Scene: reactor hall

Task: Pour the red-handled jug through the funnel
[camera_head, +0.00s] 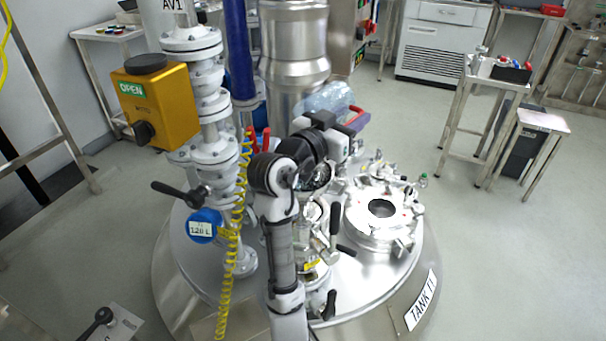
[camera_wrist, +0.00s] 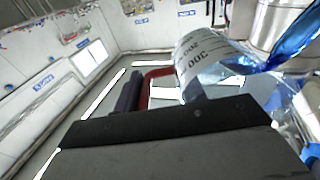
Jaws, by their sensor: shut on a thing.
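The clear jug (camera_head: 326,98) with a red handle (camera_head: 357,119) is up above the tank top, behind my arm in the head view. My gripper (camera_head: 350,122) is shut on the handle. In the wrist view the jug's labelled wall (camera_wrist: 205,55) and red handle (camera_wrist: 150,88) show beyond my dark gripper (camera_wrist: 165,104), with blue liquid (camera_wrist: 292,45) at the right. The jug's exact tilt is hard to tell. A round fitting with a dark opening (camera_head: 381,208) sits on the tank lid, right of my arm. I cannot make out a funnel for certain.
The tank lid (camera_head: 330,290) carries clamps and valves around the opening. A tall pipe with a yellow valve box (camera_head: 157,103), a blue pipe (camera_head: 238,48) and a coiled yellow hose (camera_head: 238,205) stand left of my arm. Steel stands are at the right; floor between is clear.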

